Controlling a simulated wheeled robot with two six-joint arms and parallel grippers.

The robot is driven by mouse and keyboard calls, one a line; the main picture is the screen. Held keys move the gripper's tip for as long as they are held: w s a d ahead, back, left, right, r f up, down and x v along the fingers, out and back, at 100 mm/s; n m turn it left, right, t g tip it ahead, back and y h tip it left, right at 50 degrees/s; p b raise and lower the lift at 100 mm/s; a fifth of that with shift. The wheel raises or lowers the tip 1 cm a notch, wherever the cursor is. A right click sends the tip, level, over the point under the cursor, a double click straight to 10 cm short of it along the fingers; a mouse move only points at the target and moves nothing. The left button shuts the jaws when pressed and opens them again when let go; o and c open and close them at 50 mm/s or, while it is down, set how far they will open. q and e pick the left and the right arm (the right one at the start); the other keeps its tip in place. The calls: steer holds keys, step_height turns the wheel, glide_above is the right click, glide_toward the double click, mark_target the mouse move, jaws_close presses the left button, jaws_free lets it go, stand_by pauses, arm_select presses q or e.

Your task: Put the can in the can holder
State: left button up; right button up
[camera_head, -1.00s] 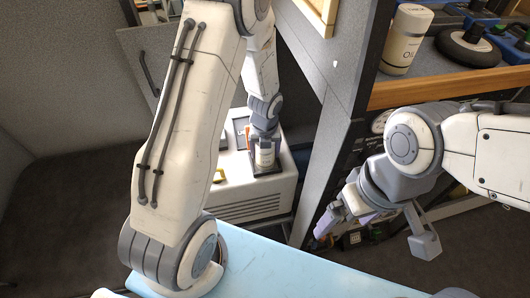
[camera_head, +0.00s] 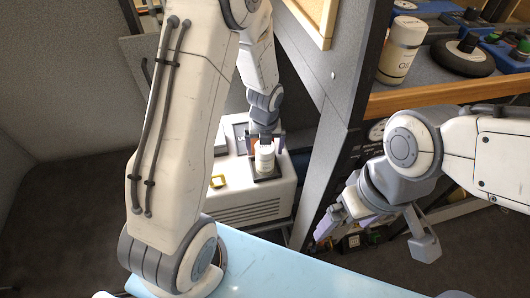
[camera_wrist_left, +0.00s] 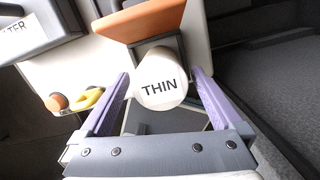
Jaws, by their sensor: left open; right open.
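A white can (camera_head: 265,159) stands on a dark square base (camera_head: 266,174), which looks like the can holder, on a white cabinet at the back. In the left wrist view the can (camera_wrist_left: 160,82) shows a round white face with the word THIN. My left gripper (camera_wrist_left: 160,78) is open, with its purple fingers on either side of the can and gaps visible. In the head view my left gripper (camera_head: 266,141) is just above and behind the can, its fingers partly hidden. My right gripper (camera_head: 338,222) is open and empty, well to the right of the cabinet.
A grey upright panel (camera_head: 325,130) stands to the right. A shelf (camera_head: 450,95) holds another white can (camera_head: 402,50) and a black wheel-like disc (camera_head: 463,58). A light blue surface (camera_head: 290,270) is in front.

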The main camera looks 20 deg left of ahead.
arm_select(q)
steer(key=r, duration=0.4)
steer(key=r+p, duration=0.1)
steer(key=r, duration=0.2)
steer(key=shift+s+d, duration=0.15)
steer(key=shift+s, duration=0.25)
steer(key=f+b, duration=0.1)
steer(key=f, duration=0.3)
steer(key=w+f+b, duration=0.1)
steer(key=f, duration=0.3)
steer(key=f+b, duration=0.1)
steer(key=f, duration=0.3)
steer(key=shift+w+a+f+b, duration=0.15)
steer(key=shift+a+f+b, duration=0.1)
steer(key=shift+f+b, duration=0.15)
step_height(320, 180, up, 3)
steer(key=shift+r+p, duration=0.1)
steer(key=shift+p, duration=0.75)
steer(key=shift+r, duration=0.5)
steer(key=shift+f, duration=0.1)
